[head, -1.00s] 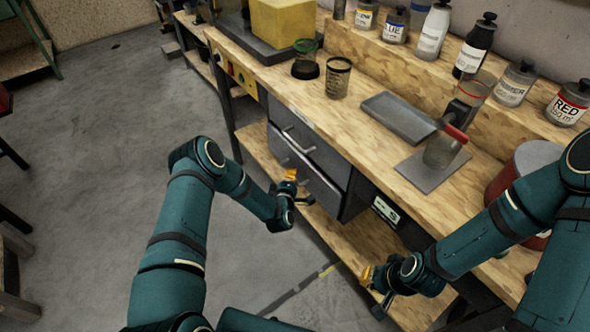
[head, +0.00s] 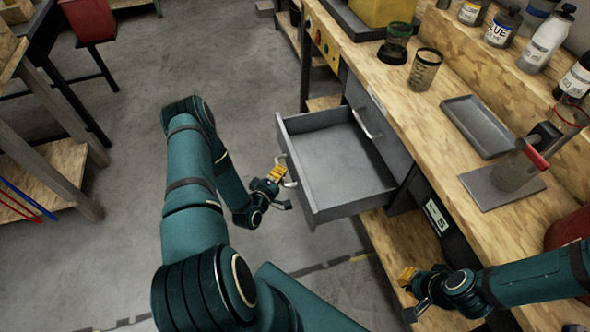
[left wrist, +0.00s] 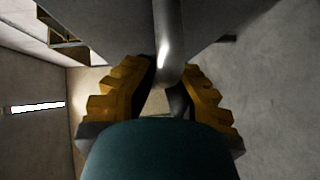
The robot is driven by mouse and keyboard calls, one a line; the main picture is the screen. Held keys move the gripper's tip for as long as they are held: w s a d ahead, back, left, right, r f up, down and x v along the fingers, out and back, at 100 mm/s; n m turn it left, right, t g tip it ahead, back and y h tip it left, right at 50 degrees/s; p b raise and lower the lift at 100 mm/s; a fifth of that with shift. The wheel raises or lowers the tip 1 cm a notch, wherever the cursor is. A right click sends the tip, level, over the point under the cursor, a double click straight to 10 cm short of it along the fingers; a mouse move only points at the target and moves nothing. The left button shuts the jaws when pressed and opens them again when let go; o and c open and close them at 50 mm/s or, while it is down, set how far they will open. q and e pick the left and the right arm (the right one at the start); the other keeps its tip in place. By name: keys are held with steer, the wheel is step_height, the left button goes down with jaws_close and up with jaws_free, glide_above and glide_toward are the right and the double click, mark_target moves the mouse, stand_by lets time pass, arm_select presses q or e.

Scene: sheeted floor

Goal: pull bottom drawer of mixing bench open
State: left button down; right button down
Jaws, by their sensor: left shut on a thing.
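The bottom drawer (head: 335,160) of the mixing bench (head: 440,130) stands pulled out, grey and empty inside. Its bar handle (head: 288,172) is on the drawer front, on the left. My left gripper (head: 277,172) is at this handle. In the left wrist view the yellow fingers (left wrist: 160,95) stand on either side of the metal handle bar (left wrist: 168,45), closed on it. The upper drawer, with its own handle (head: 365,122), is shut. My right gripper (head: 410,285) is at the lower right, beside the bench's lower shelf; whether it is open is not clear.
A low wooden shelf (head: 400,238) runs under the bench. The floor (head: 130,170) left of the drawer is clear.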

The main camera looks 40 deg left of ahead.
arm_select(q)
steer(key=shift+s+a, duration=0.35)
steer(key=shift+a, duration=0.1)
steer(key=c, duration=1)
jaws_free()
steer(key=s+d+r, duration=0.1)
steer(key=s, duration=1)
steer(key=shift+s+d+r, duration=0.35)
steer(key=shift+s, duration=0.05)
steer(key=shift+s, duration=0.1)
